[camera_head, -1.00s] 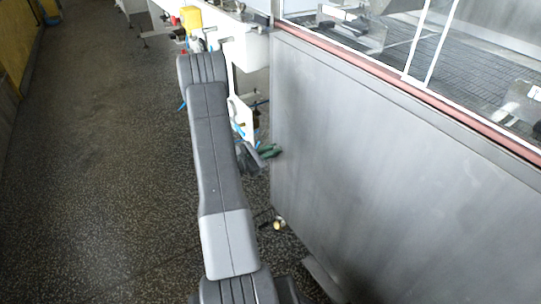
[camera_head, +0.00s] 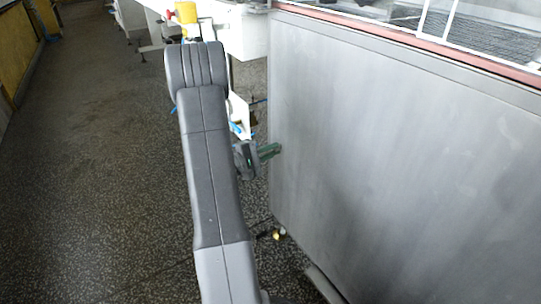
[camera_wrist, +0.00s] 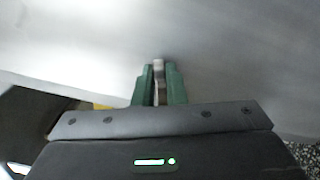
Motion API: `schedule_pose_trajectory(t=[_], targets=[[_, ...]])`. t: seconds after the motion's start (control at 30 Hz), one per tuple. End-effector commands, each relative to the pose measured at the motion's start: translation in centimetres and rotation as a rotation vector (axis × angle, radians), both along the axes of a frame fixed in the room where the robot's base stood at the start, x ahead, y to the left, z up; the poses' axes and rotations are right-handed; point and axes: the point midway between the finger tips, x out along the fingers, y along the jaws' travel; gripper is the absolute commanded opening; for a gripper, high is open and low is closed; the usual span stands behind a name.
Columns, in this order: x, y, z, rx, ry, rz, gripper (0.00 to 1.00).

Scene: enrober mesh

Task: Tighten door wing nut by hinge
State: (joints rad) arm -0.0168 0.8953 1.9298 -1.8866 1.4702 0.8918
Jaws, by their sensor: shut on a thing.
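My gripper (camera_wrist: 159,84) shows in the wrist view with its two green fingers close together. They are shut on a narrow pale metal piece (camera_wrist: 158,68), which looks like the wing nut; its shape is mostly hidden between the fingers. In the head view my gripper (camera_head: 270,151) is at the left edge of the large grey metal panel (camera_head: 390,160), its fingertips at or very near the panel. The wing nut cannot be made out in the head view, and no hinge is clearly seen.
A white machine part (camera_head: 238,36) with a yellow piece (camera_head: 187,12) stands behind my arm. A glazed section with a red-brown rail (camera_head: 400,45) tops the panel. A small caster (camera_head: 279,233) is near the panel's foot. Speckled floor (camera_head: 100,160) lies open at left.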

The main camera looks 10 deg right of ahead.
Motion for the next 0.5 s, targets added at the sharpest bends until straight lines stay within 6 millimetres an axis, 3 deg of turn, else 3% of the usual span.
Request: schedule_pose_trajectory(t=[0.5], targets=[[-0.19,-0.04,-0.69,0.117,-0.311,0.000,0.00]])
